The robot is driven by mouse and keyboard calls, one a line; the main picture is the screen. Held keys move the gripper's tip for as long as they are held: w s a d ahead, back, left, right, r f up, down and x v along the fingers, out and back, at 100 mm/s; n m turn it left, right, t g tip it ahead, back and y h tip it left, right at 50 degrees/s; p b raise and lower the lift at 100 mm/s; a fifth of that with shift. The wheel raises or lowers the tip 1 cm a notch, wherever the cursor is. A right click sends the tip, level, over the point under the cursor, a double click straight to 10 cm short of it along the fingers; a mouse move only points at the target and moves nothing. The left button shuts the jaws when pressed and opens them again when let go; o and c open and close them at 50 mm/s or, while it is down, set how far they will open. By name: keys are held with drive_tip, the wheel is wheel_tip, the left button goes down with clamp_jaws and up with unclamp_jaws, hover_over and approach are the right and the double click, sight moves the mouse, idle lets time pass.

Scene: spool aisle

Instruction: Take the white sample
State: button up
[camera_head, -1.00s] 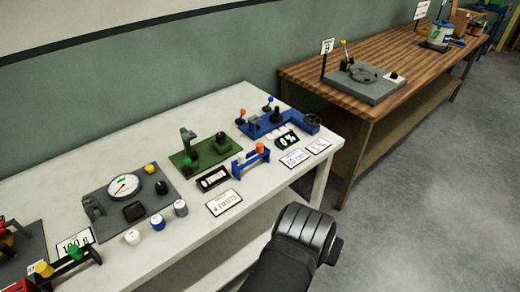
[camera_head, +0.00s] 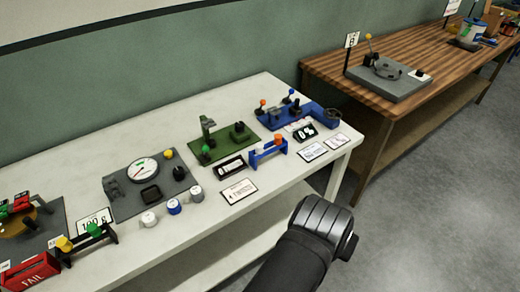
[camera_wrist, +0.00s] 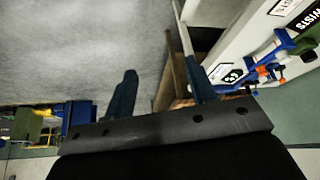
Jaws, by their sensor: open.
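The white sample (camera_head: 149,218) is a small upright cylinder on the white table (camera_head: 110,250), at the left end of a row of three. A blue-and-white sample (camera_head: 174,207) and a grey sample (camera_head: 197,193) stand to its right. The row lies in front of a grey gauge station with a round dial (camera_head: 143,171). My arm's dark end is off the table's front edge in the head view, well right of the samples. In the wrist view my gripper (camera_wrist: 155,40) has its two fingers apart with nothing between them, over the floor. The samples are not seen there.
A green station (camera_head: 223,143), a blue station (camera_head: 290,113) and a blue rack (camera_head: 267,152) stand to the right on the table. A 100 g sign (camera_head: 94,221) and a red FAIL box (camera_head: 32,270) are at left. A wooden bench (camera_head: 325,68) stands beyond.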

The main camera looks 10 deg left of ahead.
drive_tip(key=w+d+m+t, duration=0.1)
drive_tip(key=w+d+m, duration=0.2)
drive_tip(key=w, duration=0.8)
drive_tip(key=w+d+m, duration=0.2)
drive_tip(key=w+m, duration=0.1)
drive_tip(key=w, duration=0.7)
drive_tip(key=w+a+r+m+g+y, duration=0.1)
drive_tip(key=w+a+r+m+g, duration=0.15)
drive_tip(key=w+a, duration=0.4)
drive_tip(key=w+a+r+m+g, duration=0.2)
drive_tip(key=w+a+r+m, duration=0.1)
drive_tip(key=a, duration=0.7)
drive_tip(key=w+a+r+m+g+y, duration=0.1)
drive_tip(key=w+a+r+m+g, duration=0.15)
drive_tip(key=w+a, duration=0.4)
drive_tip(key=t, duration=0.1)
hover_over(259, 145)
drive_tip(key=f, duration=1.2)
drive_tip(key=shift+s+d, duration=0.1)
drive_tip(key=shift+s, duration=0.25)
drive_tip(key=shift+m, duration=0.3)
drive_tip(key=shift+w+f, duration=0.25)
drive_tip(key=shift+f, duration=1.1)
drive_tip(key=shift+w+f, duration=0.2)
drive_tip(key=shift+f, duration=1.15)
